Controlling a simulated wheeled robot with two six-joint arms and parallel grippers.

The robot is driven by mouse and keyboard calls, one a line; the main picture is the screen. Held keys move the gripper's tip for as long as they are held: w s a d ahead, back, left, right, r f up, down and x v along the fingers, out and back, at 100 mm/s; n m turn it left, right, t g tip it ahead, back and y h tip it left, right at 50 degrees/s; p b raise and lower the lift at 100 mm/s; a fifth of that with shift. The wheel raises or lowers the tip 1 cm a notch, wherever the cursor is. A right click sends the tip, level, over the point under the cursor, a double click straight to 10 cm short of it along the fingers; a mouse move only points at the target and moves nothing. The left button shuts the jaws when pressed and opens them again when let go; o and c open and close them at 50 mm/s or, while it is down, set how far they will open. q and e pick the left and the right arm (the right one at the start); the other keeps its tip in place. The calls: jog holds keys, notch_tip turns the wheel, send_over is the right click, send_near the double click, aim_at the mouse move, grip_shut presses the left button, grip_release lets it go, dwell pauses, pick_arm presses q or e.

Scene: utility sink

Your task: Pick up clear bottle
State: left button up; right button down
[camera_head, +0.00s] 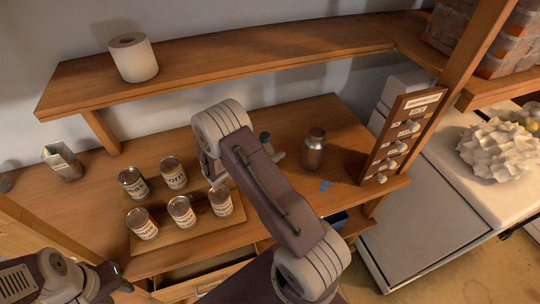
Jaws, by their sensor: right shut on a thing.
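A shiny, greyish see-through bottle (314,150) stands upright on the wooden bench, to the right of my right arm. It is apart from both arms. My right arm reaches up over the middle of the bench and bends back down at its wrist by the cans. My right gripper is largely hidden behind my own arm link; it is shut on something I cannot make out. My left gripper (118,281) is low at the bottom left, in front of the bench. Its fingers are too small and dark to tell whether they are open.
A blue-grey object (266,141) lies between my arm and the bottle. A hook rack (400,135) stands right of the bottle. A shelf (230,66) with a paper roll (133,58) overhangs behind.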

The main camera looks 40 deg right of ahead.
aim_at(273, 146)
jog(key=r, duration=0.3)
jog(key=shift+s+d+b, duration=0.1)
jog(key=shift+s+b, duration=0.3)
jog(key=s+d+r+b, duration=0.1)
jog(key=s+d+r, duration=0.1)
jog(key=s+r, duration=0.4)
jog(key=s, duration=0.4)
jog(key=shift+s+r+b, duration=0.2)
jog(key=shift+s+b, duration=0.15)
jog(key=shift+s, duration=0.05)
